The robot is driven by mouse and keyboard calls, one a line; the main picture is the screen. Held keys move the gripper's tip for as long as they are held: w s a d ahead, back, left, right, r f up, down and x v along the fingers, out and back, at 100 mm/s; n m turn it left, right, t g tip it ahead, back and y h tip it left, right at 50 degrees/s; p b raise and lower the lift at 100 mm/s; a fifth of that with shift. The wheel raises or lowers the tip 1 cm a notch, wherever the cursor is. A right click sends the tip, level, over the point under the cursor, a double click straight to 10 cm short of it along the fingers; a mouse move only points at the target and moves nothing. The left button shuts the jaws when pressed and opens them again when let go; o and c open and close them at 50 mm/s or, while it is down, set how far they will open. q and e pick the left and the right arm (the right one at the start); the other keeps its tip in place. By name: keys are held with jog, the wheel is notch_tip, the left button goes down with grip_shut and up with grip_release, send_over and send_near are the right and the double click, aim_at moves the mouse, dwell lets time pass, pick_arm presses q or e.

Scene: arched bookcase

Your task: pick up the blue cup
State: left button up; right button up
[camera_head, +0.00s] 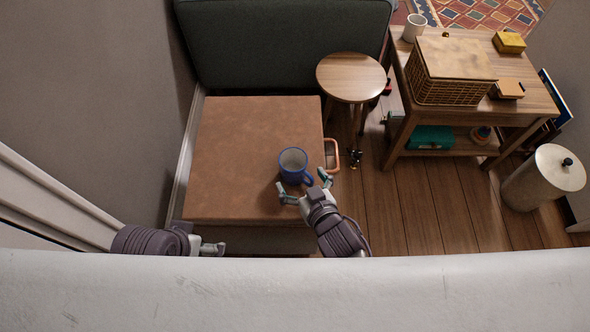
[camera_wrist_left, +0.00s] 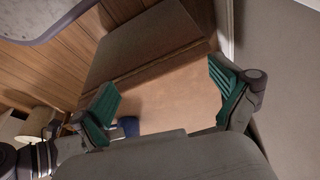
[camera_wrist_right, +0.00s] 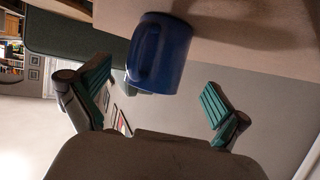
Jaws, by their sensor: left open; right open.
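The blue cup (camera_head: 293,166) stands upright on the brown box-like top (camera_head: 232,140), close to its front right part, with its handle toward my right gripper. My right gripper (camera_head: 304,188) is open and empty, just in front of the cup, with its fingers pointing at it. In the right wrist view the cup (camera_wrist_right: 160,53) shows large, beyond and between the two open green-padded fingers (camera_wrist_right: 158,98). My left gripper (camera_wrist_left: 168,95) is open and empty, left of the cup by the front edge. The left wrist view shows a little of the cup (camera_wrist_left: 128,127) behind a finger.
A round wooden stool (camera_head: 352,77) stands behind to the right. A wooden table (camera_head: 535,92) with a wicker basket (camera_head: 450,90) and a white mug (camera_head: 414,28) is at the right. A lidded white bin (camera_head: 540,180) stands on the floor. A wall borders the left side.

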aim_at(299, 175)
jog(key=shift+w+a+f, duration=0.1)
jog(key=shift+w+f, duration=0.05)
jog(key=shift+w, duration=0.1)
jog(key=shift+w+a+f+b, duration=0.15)
jog(key=shift+w+f+b, duration=0.1)
jog(key=shift+w+b, duration=0.2)
jog(key=b+x, duration=0.1)
jog(key=x, duration=0.2)
jog(key=shift+w, duration=0.15)
pick_arm(q)
jog(key=w+d+r+t, duration=0.1)
jog(key=w+d+t, duration=0.1)
jog(key=w, duration=0.4)
jog(key=shift+t+h, duration=0.4)
jog(key=shift+t, duration=0.4)
pick_arm(e)
jog(key=shift+w, duration=0.2)
jog(key=c, duration=1.3)
jog(key=shift+c, duration=0.4)
pick_arm(q)
jog(key=shift+s+a, duration=0.1)
pick_arm(e)
jog(key=shift+r, duration=0.15)
